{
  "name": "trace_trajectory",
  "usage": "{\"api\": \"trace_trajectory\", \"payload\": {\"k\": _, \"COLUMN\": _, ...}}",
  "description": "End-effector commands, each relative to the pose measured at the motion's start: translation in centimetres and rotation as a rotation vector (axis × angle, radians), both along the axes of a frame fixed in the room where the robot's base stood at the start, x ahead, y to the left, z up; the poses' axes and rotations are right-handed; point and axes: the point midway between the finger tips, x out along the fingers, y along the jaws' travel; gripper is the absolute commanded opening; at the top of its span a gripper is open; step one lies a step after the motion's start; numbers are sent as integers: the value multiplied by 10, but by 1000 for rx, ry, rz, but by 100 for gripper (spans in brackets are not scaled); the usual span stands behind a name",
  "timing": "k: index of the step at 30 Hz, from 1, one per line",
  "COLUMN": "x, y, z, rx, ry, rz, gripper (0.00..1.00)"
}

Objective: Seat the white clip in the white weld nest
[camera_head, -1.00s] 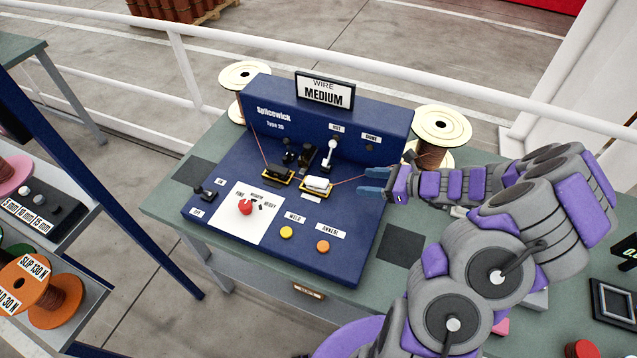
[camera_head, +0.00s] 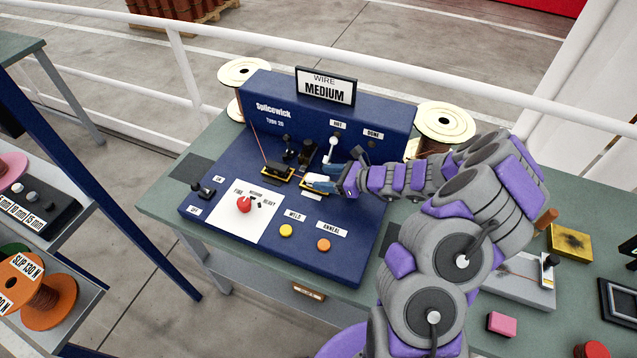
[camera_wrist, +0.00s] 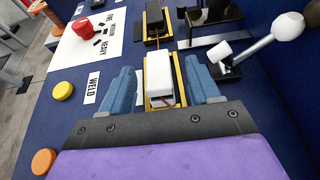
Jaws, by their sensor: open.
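The white clip (camera_wrist: 159,72) lies over the right-hand weld nest (camera_wrist: 181,88), a small yellow-edged holder. A dark gap shows under its near end, and a red wire shows there too. I cannot tell whether it sits fully down. My gripper (camera_wrist: 161,70) is open. Its blue fingers stand on either side of the clip and nest, with gaps showing on both sides. A black clip (camera_wrist: 155,18) sits in the other yellow-edged nest (camera_head: 277,172).
A white-knobbed lever (camera_wrist: 287,27) stands close right of the nest in the wrist view. The blue Splicewick panel (camera_head: 347,257) also carries a red knob (camera_head: 244,205), a yellow WELD button (camera_head: 286,231) and an orange ANNEAL button (camera_head: 324,245). The sign reads WIRE MEDIUM.

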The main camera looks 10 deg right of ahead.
Motion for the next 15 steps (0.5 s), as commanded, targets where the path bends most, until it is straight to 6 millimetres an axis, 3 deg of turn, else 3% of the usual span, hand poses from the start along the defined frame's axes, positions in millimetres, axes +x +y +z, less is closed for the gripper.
{"api": "trace_trajectory", "payload": {"k": 6, "x": 13, "y": 21, "z": -12, "rx": 0, "ry": 1, "rz": 2, "gripper": 62}}
{"api": "trace_trajectory", "payload": {"k": 15, "x": 15, "y": 22, "z": -12, "rx": 1, "ry": 1, "rz": 0, "gripper": 62}}
